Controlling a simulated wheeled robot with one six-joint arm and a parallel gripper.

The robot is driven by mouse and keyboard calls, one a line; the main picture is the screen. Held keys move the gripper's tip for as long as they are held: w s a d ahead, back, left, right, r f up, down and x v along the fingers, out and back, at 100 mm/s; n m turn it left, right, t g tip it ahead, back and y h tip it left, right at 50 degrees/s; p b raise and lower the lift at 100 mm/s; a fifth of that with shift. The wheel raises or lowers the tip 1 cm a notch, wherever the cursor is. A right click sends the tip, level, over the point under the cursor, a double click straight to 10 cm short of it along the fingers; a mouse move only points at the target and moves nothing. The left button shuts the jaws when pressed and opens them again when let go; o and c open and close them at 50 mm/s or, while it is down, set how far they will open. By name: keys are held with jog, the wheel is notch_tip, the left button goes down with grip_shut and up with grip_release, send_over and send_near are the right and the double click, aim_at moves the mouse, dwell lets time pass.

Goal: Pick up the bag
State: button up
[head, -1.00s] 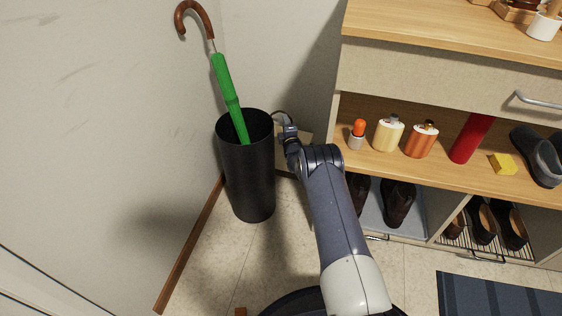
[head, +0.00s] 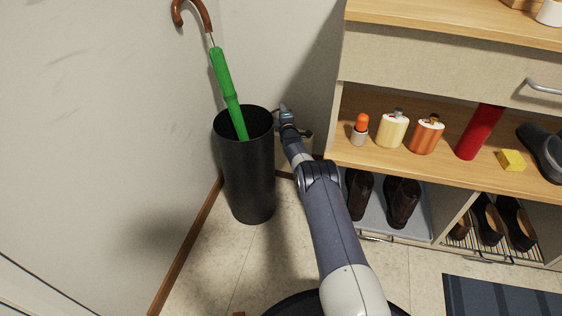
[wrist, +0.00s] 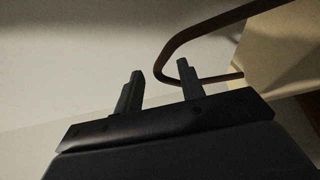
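The bag (wrist: 275,50) is pale tan with a dark brown handle (wrist: 205,33), at the upper right of the wrist view. In the head view a small part of the bag (head: 284,160) shows in the gap between the black bin and the shelf, mostly hidden by my arm. My gripper (wrist: 158,72) is open, with nothing seen clamped in it. The bend of the handle lies between the two fingertips in the picture, looping around the right one. I cannot tell whether it touches a finger. In the head view my gripper (head: 284,110) is small and partly hidden.
A black bin (head: 248,180) holding a green umbrella (head: 229,90) stands close left of my arm. The wooden shelf unit (head: 350,150) with bottles and shoes stands close right. Walls close off the corner behind. Some floor (head: 240,265) is free in front.

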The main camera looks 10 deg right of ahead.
grip_shut()
dwell(0.3)
dwell(1.1)
jog(key=shift+r, duration=0.15)
